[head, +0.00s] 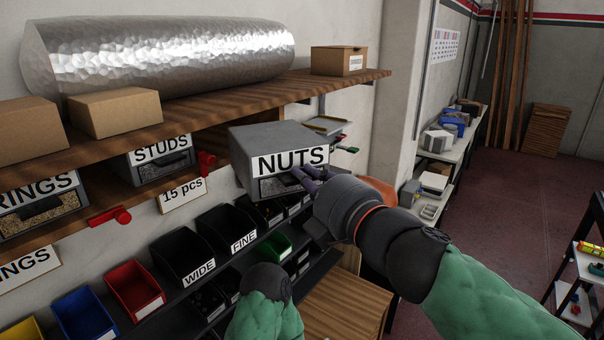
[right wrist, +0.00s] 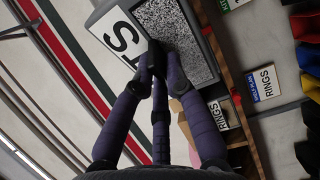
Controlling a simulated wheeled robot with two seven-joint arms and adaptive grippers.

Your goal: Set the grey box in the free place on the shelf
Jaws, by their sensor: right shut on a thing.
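The grey box (head: 270,143), labelled NUTS, is held up in front of the right part of the lower wooden shelf (head: 100,205). My right gripper (head: 306,180) is shut on the box's front right side. In the right wrist view the fingers (right wrist: 160,75) meet at the box front (right wrist: 120,40), beside its speckled window. On the lower shelf sit a grey STUDS box (head: 155,165) and a grey RINGS box (head: 42,212). The held box hides part of the shelf to the right of STUDS. My left gripper is not in view.
Red clips (head: 110,217) and a 15 pcs sign (head: 183,194) are on the shelf's front edge. A silver roll (head: 165,55) and cardboard boxes (head: 115,112) lie on the upper shelf. Coloured bins (head: 135,288) stand below. Open floor (head: 500,200) lies to the right.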

